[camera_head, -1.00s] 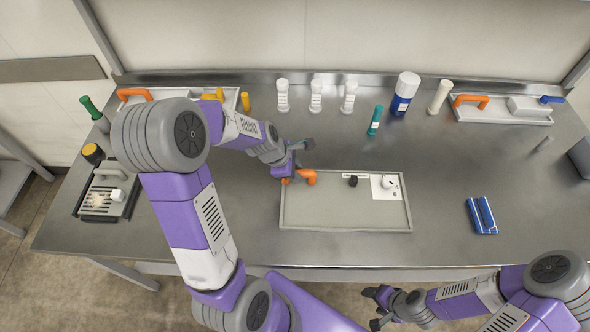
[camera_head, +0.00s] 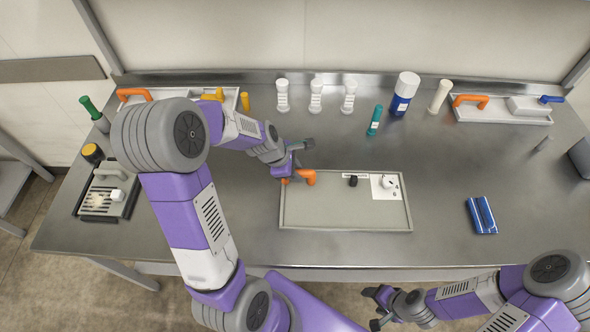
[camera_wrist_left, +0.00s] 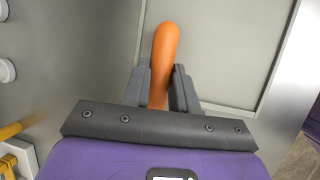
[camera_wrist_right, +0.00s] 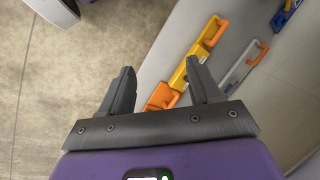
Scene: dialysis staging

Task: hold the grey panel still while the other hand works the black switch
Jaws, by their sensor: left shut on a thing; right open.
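The grey panel (camera_head: 330,213) lies flat on the steel table, a shallow tray-like board with a raised rim. An orange handle (camera_head: 308,177) stands at its far left corner. The black switch (camera_head: 353,181) is a small dark knob near the panel's far edge, below a white label strip. My left gripper (camera_head: 289,174) is at the orange handle; in the left wrist view its fingers (camera_wrist_left: 158,85) are shut on the handle (camera_wrist_left: 164,50). My right gripper (camera_head: 373,308) is open and empty, off the table's front edge, well short of the switch.
A white plate with a round white knob (camera_head: 389,182) sits right of the switch. Blue packets (camera_head: 482,215) lie to the right. White holders, a teal tube (camera_head: 375,120) and a blue-white bottle (camera_head: 404,93) stand behind. The table before the panel is clear.

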